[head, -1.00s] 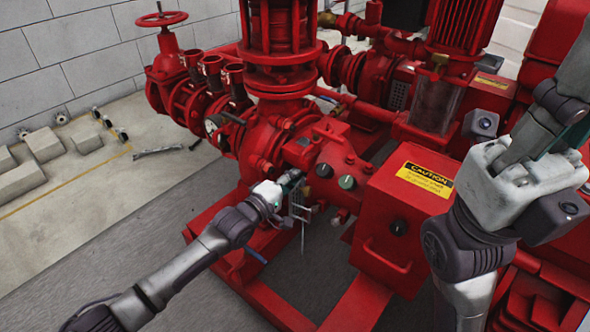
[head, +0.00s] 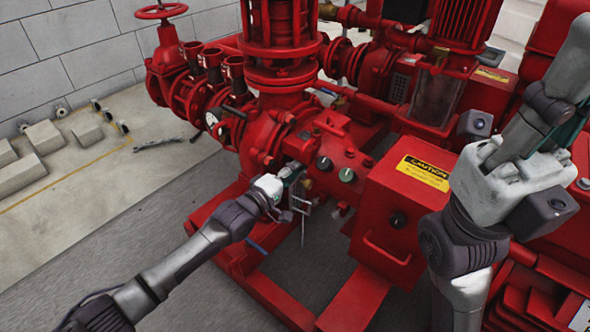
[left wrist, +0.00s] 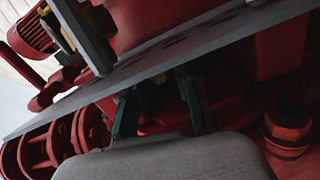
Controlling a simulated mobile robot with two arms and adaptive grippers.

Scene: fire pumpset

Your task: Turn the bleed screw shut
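My left gripper (head: 290,172) reaches in from the left to the low front of the red pump casing (head: 270,135). In the left wrist view its two dark green fingers (left wrist: 160,105) stand apart, with a dark gap between them. Their tips run up to a grey flat bar that crosses the view. A small brassy spot (left wrist: 160,78) shows between the tips; I cannot tell whether it is the bleed screw. I cannot make out the bleed screw in the head view.
A thin metal bracket (head: 303,204) hangs just right of my left gripper. A red control box with a caution label (head: 422,172) stands further right. The red base frame (head: 262,285) runs below. A red bolt (left wrist: 288,130) sits right of the fingers.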

